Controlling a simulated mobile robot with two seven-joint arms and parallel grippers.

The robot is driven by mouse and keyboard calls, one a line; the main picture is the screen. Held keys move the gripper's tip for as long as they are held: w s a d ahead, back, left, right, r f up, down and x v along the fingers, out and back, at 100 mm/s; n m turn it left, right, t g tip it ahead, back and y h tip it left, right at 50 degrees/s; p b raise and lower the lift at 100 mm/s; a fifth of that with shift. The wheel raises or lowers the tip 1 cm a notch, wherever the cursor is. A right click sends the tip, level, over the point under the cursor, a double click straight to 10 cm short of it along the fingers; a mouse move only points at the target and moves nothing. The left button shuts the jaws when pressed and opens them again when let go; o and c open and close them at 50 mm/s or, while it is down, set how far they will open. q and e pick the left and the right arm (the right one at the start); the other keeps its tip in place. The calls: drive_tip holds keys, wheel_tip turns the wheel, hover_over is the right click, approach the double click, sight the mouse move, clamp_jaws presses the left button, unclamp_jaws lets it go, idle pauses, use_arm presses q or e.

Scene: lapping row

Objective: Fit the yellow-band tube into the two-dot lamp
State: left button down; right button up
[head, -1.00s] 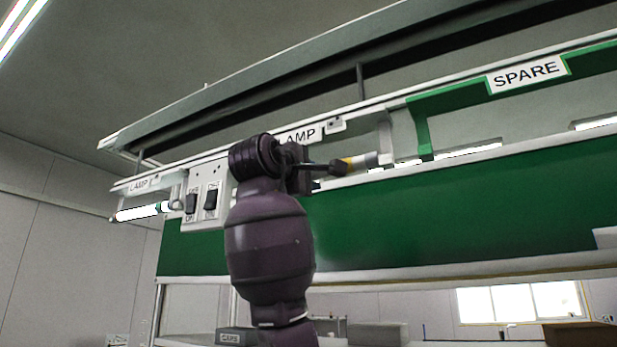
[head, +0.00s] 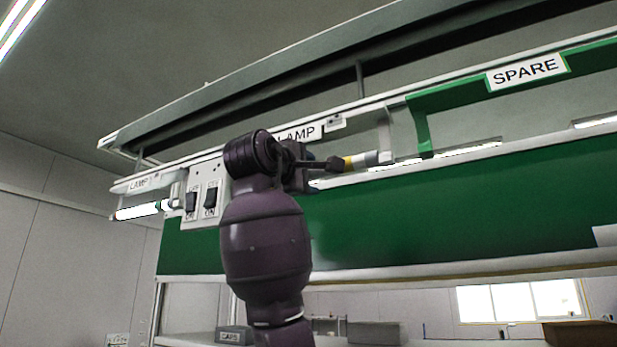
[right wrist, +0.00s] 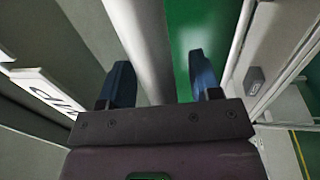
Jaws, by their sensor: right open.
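The yellow-band tube (head: 357,161) lies lengthwise under the middle lamp (head: 385,140), whose sign reads LAMP. Its yellow band and pale right end show, with that end at the lamp's right end holder. I cannot tell whether it is seated, and its left part is hidden behind my right gripper (head: 325,164). In the right wrist view the blue fingers of this gripper (right wrist: 161,70) stand apart, with the white tube (right wrist: 147,45) passing between them, nearer the left finger. The lamp's dots are too small to read. My left gripper is out of view.
Another lamp (head: 140,185) with a lit tube (head: 138,211) is at the left, beside a plate with two switches (head: 210,198). A green SPARE bracket (head: 422,130) is to the right. A green panel (head: 450,205) runs below. A long beam (head: 280,75) passes above.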

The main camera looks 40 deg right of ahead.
drive_tip(key=b+v, duration=0.1)
drive_tip(key=v, duration=0.8)
drive_tip(key=shift+a+b, duration=0.3)
drive_tip(key=shift+a, duration=0.1)
drive_tip(key=shift+s, duration=0.1)
